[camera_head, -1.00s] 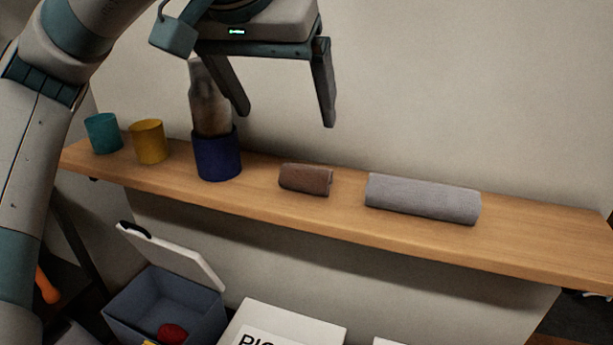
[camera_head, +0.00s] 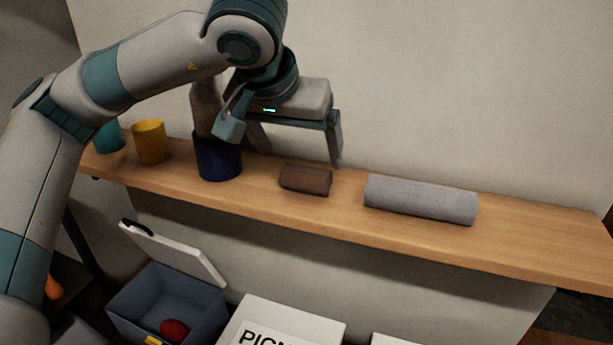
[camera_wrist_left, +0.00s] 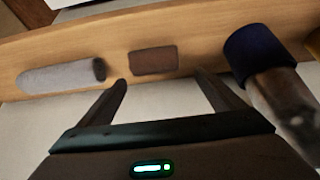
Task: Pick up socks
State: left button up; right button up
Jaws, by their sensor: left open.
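The socks look like a small brown rolled bundle (camera_head: 305,180) lying on a wooden shelf (camera_head: 400,233). The bundle also shows in the left wrist view (camera_wrist_left: 154,61), just beyond and between the fingertips. My left gripper (camera_head: 300,160) is open and empty, above and slightly behind the bundle, apart from it. Its two fingers also show in the left wrist view (camera_wrist_left: 160,82). My right gripper is in neither view.
A grey rolled towel (camera_head: 420,198) lies right of the bundle. A dark blue cup (camera_head: 218,160) with a bottle (camera_head: 204,108) in it stands left. A yellow cup (camera_head: 151,142) and teal cup (camera_head: 108,137) stand further left. An open blue-grey box (camera_head: 150,300) sits below.

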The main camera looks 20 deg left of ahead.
aim_at(306, 166)
pick_arm(q)
jog(key=shift+w+d+f+p, duration=0.15)
jog(key=shift+f+p, duration=0.2)
jog(key=shift+f, duration=0.25)
jog(key=x, duration=0.1)
jog(key=p+x, duration=0.1)
jog(key=x, duration=0.1)
jog(key=shift+s+d+f, duration=0.15)
jog(key=shift+s+d, duration=0.05)
jog(key=shift+d, duration=0.05)
jog(key=shift+w+f, duration=0.25)
jog(key=shift+f, duration=0.2)
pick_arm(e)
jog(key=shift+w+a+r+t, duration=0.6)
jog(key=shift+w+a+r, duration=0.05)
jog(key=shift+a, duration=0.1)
pick_arm(q)
jog(key=c, duration=1.1)
